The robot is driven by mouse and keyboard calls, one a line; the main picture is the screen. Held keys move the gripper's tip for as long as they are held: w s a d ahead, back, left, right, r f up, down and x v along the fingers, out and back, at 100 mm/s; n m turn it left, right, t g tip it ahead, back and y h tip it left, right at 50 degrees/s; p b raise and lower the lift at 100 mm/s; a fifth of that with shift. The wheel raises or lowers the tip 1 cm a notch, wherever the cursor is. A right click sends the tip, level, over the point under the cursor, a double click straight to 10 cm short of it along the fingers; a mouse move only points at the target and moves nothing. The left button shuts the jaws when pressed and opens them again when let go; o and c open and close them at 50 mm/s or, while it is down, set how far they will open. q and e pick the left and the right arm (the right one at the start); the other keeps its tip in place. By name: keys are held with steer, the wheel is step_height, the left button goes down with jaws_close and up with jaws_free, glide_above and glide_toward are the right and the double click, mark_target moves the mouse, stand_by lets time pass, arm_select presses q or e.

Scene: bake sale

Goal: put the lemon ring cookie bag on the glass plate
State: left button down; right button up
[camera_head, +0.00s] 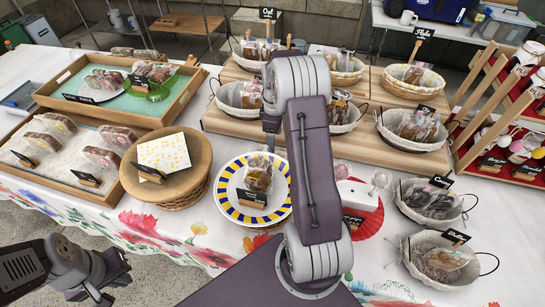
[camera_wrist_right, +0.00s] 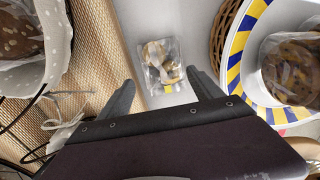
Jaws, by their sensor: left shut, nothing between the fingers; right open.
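A clear bag of pale ring cookies with a yellow label (camera_wrist_right: 162,68), seemingly the lemon ring bag, lies on the white cloth in the right wrist view. My right gripper (camera_wrist_right: 161,85) is open, its fingertips on either side of the bag in that picture; contact cannot be told. In the head view my right arm hides this spot. A green glassy plate (camera_head: 133,91) in the upper left tray seems to be the glass plate; it has a bag and a dark sign by it. My left gripper (camera_head: 103,296) is shut and empty at the lower left.
A yellow-and-blue rimmed plate (camera_head: 226,204) holds a cookie bag beside my right arm. A round wicker stand (camera_head: 190,187) is left of it. Wooden trays (camera_head: 188,98) fill the left; wooden risers with baskets (camera_head: 377,150) stand behind and right.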

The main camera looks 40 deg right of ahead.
steer(key=f, duration=0.3)
steer(key=shift+s+f, duration=0.15)
steer(key=shift+s, duration=0.15)
steer(key=shift+w+f, duration=0.1)
steer(key=shift+f, duration=0.15)
steer(key=f, duration=0.2)
steer(key=f+b, duration=0.1)
steer(key=f, duration=0.1)
steer(key=shift+s+a, duration=0.1)
steer(key=shift+s, duration=0.15)
steer(key=shift+w+f, duration=0.1)
steer(key=shift+f, duration=0.3)
steer(key=c, duration=0.7)
